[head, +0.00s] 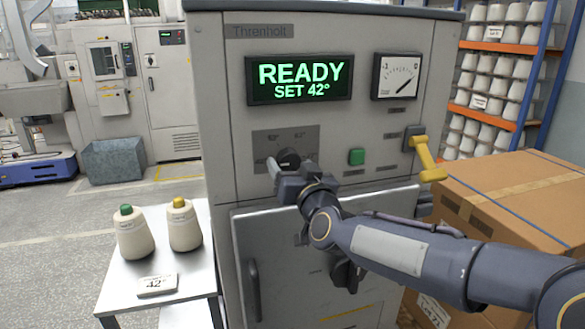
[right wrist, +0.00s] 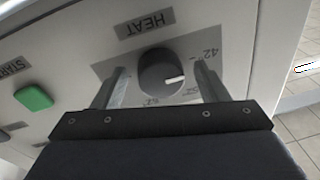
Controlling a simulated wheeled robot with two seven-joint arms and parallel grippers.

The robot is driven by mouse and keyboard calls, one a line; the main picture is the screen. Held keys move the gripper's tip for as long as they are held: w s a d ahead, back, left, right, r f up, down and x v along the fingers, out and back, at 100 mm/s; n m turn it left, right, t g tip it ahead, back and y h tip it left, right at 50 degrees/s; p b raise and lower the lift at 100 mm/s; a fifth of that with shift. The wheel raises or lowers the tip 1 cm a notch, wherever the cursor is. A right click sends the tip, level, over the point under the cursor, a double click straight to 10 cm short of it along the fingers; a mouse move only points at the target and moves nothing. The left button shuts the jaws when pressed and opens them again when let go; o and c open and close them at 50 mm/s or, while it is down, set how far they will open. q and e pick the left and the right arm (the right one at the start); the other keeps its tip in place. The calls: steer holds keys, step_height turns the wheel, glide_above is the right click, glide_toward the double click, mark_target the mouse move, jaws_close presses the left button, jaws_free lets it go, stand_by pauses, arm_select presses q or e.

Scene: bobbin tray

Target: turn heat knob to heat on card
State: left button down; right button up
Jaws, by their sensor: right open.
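The dark round heat knob (head: 288,158) sits on a grey plate on the machine's front. In the right wrist view, the knob (right wrist: 160,72) has a white pointer aimed right, near the 42° mark. My right gripper (head: 279,166) is open in front of the panel. In the right wrist view, the right gripper's fingers (right wrist: 162,68) stand on either side of the knob, with gaps visible; I cannot tell their depth along it. The card (head: 157,286) on the side table reads 42°. The display (head: 300,78) reads READY, SET 42°. My left gripper is out of view.
A green button (head: 356,157) and a yellow lever (head: 425,157) are right of the knob. Two cones of yarn (head: 135,237) stand on the white side table (head: 190,275). A cardboard box (head: 510,190) stands close on the right, behind my right arm.

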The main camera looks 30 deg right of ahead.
steer(key=shift+s, duration=0.1)
steer(key=s+a+b, duration=0.1)
steer(key=s, duration=0.6)
steer(key=shift+s+a+f, duration=0.25)
steer(key=shift+f, duration=0.1)
steer(key=shift+f, duration=0.1)
